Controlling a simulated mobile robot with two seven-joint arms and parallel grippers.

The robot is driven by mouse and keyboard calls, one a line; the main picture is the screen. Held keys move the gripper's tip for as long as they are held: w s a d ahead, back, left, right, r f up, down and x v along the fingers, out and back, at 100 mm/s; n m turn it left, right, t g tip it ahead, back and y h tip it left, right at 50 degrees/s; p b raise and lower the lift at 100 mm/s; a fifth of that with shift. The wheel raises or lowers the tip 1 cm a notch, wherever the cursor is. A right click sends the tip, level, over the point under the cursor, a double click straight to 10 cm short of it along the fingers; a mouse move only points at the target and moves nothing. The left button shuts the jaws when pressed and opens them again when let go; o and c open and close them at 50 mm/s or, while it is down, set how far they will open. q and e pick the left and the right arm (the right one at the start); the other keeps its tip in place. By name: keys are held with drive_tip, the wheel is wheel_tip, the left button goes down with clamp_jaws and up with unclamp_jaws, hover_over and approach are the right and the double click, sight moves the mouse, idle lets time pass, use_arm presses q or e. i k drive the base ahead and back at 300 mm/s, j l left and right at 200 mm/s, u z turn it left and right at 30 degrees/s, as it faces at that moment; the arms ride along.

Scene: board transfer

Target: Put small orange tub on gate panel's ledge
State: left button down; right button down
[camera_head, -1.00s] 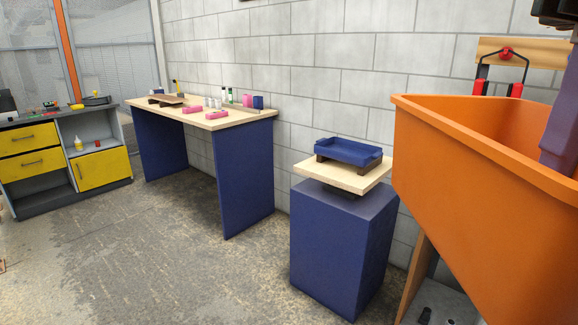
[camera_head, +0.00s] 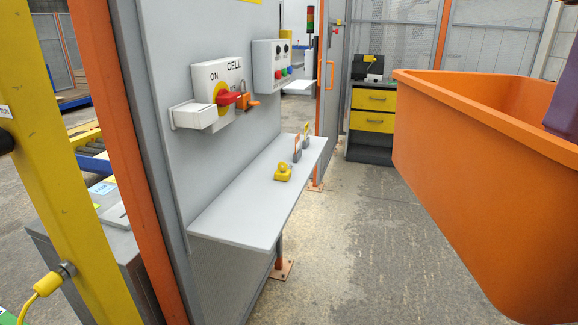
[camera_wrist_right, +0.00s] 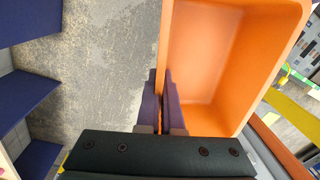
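The orange tub (camera_head: 470,170) fills the right side of the head view, close to the camera and upright. My right gripper (camera_wrist_right: 160,82) is shut on the wall of the tub (camera_wrist_right: 205,60), with one purple finger on each side of it. In the head view, one purple finger (camera_head: 563,118) shows inside the tub. The gate panel's ledge (camera_head: 235,212) is a flat light-grey shelf left of the tub, and the tub is apart from it. The gate panel (camera_head: 165,75) is grey and rises behind the ledge. My left gripper is not in view.
On the ledge's far half are a yellow item (camera_head: 283,173) and small upright tags (camera_head: 297,148); the near half is bare. A switch box (camera_head: 216,80) and a button box (camera_head: 272,65) stick out above. A yellow post (camera_head: 50,130) stands at left.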

sight(263, 211)
drive_tip(key=i+l+u, duration=0.15)
drive_tip(key=l+u, duration=0.25)
drive_tip(key=i+l+u, duration=0.15)
drive_tip(key=u, duration=0.3)
drive_tip(key=l+u, duration=1.25)
drive_tip(key=i+l+u, duration=0.15)
drive_tip(key=i+l, duration=0.2)
drive_tip(key=l, duration=0.2)
